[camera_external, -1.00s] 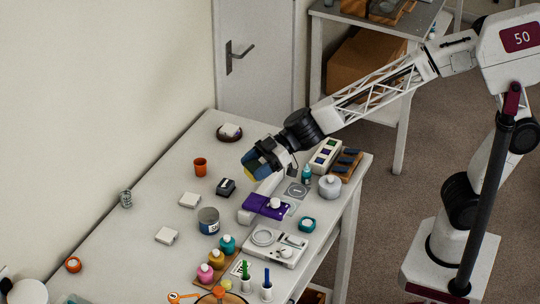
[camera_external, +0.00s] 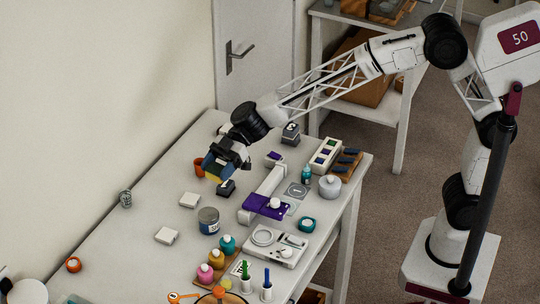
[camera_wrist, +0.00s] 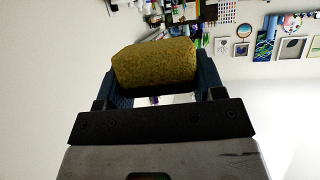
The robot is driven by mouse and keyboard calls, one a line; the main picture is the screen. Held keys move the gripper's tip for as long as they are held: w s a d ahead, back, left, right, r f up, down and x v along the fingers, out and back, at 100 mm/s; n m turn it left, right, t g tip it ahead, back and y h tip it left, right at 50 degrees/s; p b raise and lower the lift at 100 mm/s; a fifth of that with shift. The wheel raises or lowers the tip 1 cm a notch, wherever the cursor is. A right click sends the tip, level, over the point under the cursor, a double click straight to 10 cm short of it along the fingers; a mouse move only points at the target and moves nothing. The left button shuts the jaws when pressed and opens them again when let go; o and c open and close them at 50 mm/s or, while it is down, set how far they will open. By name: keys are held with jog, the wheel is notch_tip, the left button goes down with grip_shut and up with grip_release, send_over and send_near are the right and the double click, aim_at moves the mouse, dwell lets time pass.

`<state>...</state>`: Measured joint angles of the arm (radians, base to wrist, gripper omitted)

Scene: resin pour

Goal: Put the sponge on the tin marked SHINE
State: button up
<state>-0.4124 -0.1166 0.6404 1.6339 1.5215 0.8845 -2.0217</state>
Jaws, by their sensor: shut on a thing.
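My gripper (camera_external: 218,165) is shut on the sponge (camera_wrist: 155,64), which is yellow and rough and sits between the two fingers in the wrist view. In the external view the sponge's yellow edge (camera_external: 212,178) shows under the fingers, above the table. A round grey tin (camera_external: 208,221) with a dark blue band stands upright on the table, below the gripper in the picture and apart from it. Its lettering is too small to read, so I cannot tell whether it says SHINE. The tin does not show clearly in the wrist view.
An orange cup (camera_external: 199,167) and a small black block (camera_external: 227,188) are close around the gripper. White blocks (camera_external: 189,200) lie left of the tin. Several coloured bottles (camera_external: 216,259) stand in front of it, and a purple-and-white device (camera_external: 265,206) to its right. The table's left side is fairly clear.

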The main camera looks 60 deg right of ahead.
jog(key=w+f+n+g, duration=0.2)
jog(key=w, duration=0.2)
send_over(208, 214)
jog(key=shift+f, duration=2.35)
jog(key=shift+f, duration=3.15)
jog(key=shift+f, duration=1.85)
jog(key=shift+f, duration=0.2)
